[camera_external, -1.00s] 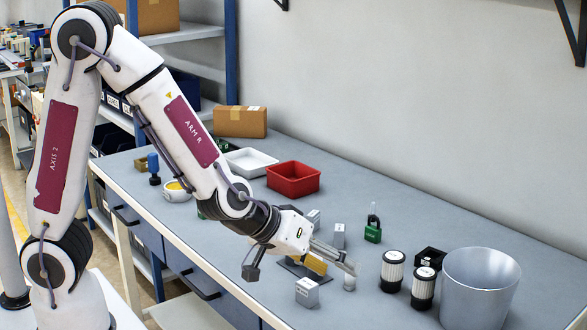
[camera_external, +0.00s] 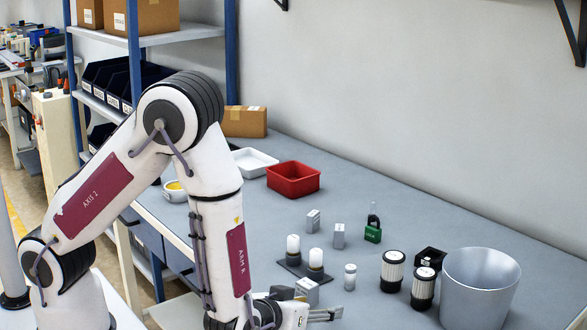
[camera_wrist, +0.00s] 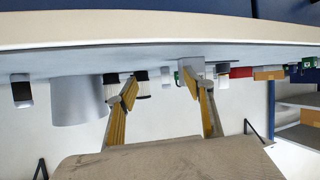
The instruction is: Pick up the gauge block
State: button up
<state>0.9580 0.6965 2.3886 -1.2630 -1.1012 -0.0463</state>
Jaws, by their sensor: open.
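Three small grey metal blocks with labels on them stand on the bench in the external view; I cannot tell which is the gauge block. One grey block (camera_external: 307,291) is nearest the front, and its lower part is hidden by my gripper (camera_external: 328,314). The other two, a grey block (camera_external: 313,221) and a grey block (camera_external: 338,236), stand farther back. In the wrist view, which looks upside down, my gripper (camera_wrist: 162,84) has its fingers apart with nothing held. A grey block (camera_wrist: 192,65) shows behind the tip of the right finger.
A dark stand with two white-topped pieces (camera_external: 304,264) and a small cylinder (camera_external: 350,277) are close behind my gripper. A red tray (camera_external: 293,178) is farther back.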

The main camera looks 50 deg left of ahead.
aim_at(303, 291)
jog(key=shift+s+a+f+t+y, duration=0.35)
jog(key=shift+a+y, duration=0.1)
jog(key=shift+a, duration=0.15)
jog(key=shift+s+a+f+t+y, duration=0.25)
jog(key=shift+a+t+y, duration=0.1)
jog(key=shift+a+y, duration=0.15)
jog(key=shift+s+a+r+t+y, duration=0.1)
jog(key=shift+s+a+t+y, duration=0.25)
jog(key=shift+s+a+t, duration=0.35)
jog(key=shift+s+a+r+t, duration=0.1)
jog(key=shift+s+r+t, duration=0.1)
jog(key=shift+t, duration=0.3)
jog(key=shift+y, duration=0.3)
jog(key=shift+x, duration=1.3)
jog(key=shift+w+a, duration=0.1)
jog(key=shift+w, duration=0.05)
jog(key=shift+a+x, duration=0.2)
jog(key=shift+x, duration=2.15)
